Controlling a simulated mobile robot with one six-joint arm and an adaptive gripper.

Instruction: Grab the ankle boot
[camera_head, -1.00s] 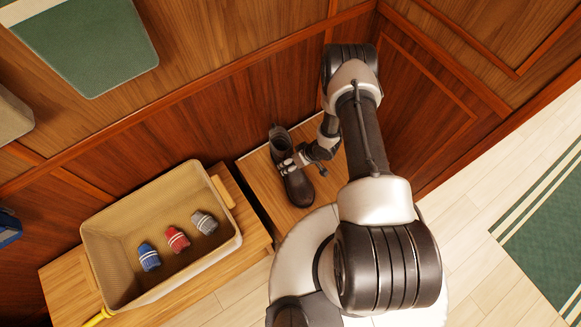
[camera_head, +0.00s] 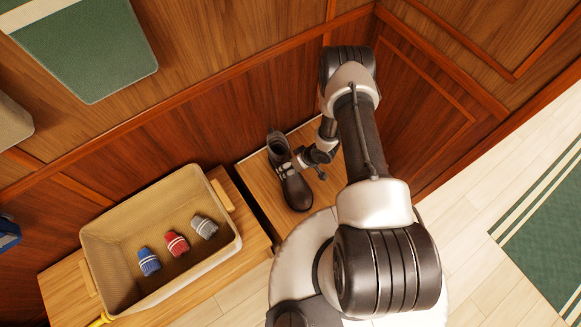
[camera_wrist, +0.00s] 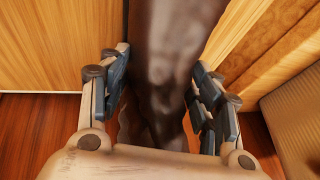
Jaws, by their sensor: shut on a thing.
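The ankle boot (camera_head: 294,189) is dark brown, nearly black, with its open shaft toward the wall and its toe toward my base. In the head view it appears over the small wooden stand. My gripper (camera_head: 290,170) reaches it from the right and is shut on it around the ankle. In the wrist view the boot (camera_wrist: 165,50) fills the space between the two fingers of my gripper (camera_wrist: 160,95). The picture does not clearly show whether the sole touches the stand.
A tan bin (camera_head: 112,262) stands on a wooden bench to the left, holding blue (camera_head: 148,262), red (camera_head: 176,244) and grey (camera_head: 204,227) knitted items. A narrow gap separates bench and stand (camera_head: 252,172). A panelled wooden wall (camera_head: 215,125) rises close behind.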

